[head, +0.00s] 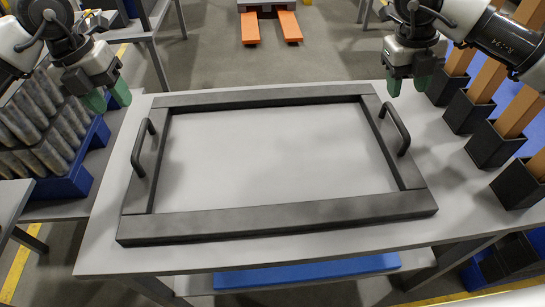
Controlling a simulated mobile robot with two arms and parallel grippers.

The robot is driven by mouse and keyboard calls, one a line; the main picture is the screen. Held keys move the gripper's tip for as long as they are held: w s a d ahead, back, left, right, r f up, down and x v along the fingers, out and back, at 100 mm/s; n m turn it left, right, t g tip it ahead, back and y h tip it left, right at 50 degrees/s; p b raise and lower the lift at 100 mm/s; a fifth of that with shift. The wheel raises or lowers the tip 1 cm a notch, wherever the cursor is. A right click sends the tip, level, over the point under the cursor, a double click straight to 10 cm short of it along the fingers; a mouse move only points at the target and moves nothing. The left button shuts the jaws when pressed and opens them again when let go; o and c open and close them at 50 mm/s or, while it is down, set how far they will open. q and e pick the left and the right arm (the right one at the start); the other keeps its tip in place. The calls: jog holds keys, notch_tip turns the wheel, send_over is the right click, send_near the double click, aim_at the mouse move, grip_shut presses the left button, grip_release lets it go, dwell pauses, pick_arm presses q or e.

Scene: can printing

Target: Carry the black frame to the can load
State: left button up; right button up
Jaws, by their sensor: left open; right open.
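The black frame (275,221) lies flat on the grey table (105,230) in the middle of the head view. It is a rectangle with an open centre, and the table top shows through it. A left handle (140,147) and a right handle (397,128) stand up from its short sides. My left gripper (108,101) is open and empty, above and behind the left handle. My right gripper (407,86) is open and empty, above and behind the right handle. Neither gripper touches the frame.
Several cans lie stacked in a blue rack (80,182) at the left. Several black holders (493,143) with tan upright pieces line the table's right side. An orange-forked pallet truck (270,27) stands on the floor beyond the table. A blue panel (305,272) sits below the front edge.

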aim_at(139, 135)
pick_arm(q)
jog(key=shift+s, duration=0.1)
pick_arm(e)
jog(key=shift+s, duration=0.1)
pick_arm(q)
jog(key=f, duration=0.3)
jog(key=d+f, duration=0.1)
jog(key=f, duration=0.3)
jog(key=d+f, duration=0.1)
jog(key=f, duration=0.2)
jog(key=shift+f, duration=0.35)
pick_arm(e)
jog(key=f, duration=0.3)
jog(key=d+f, duration=0.1)
jog(key=f, duration=0.3)
jog(key=d+f, duration=0.1)
jog(key=f, duration=0.2)
jog(key=shift+f, duration=0.35)
pick_arm(q)
grip_shut()
pick_arm(e)
grip_shut()
pick_arm(q)
jog(key=shift+r, duration=0.1)
pick_arm(e)
jog(key=shift+d+r, duration=0.1)
jog(key=shift+r, duration=0.05)
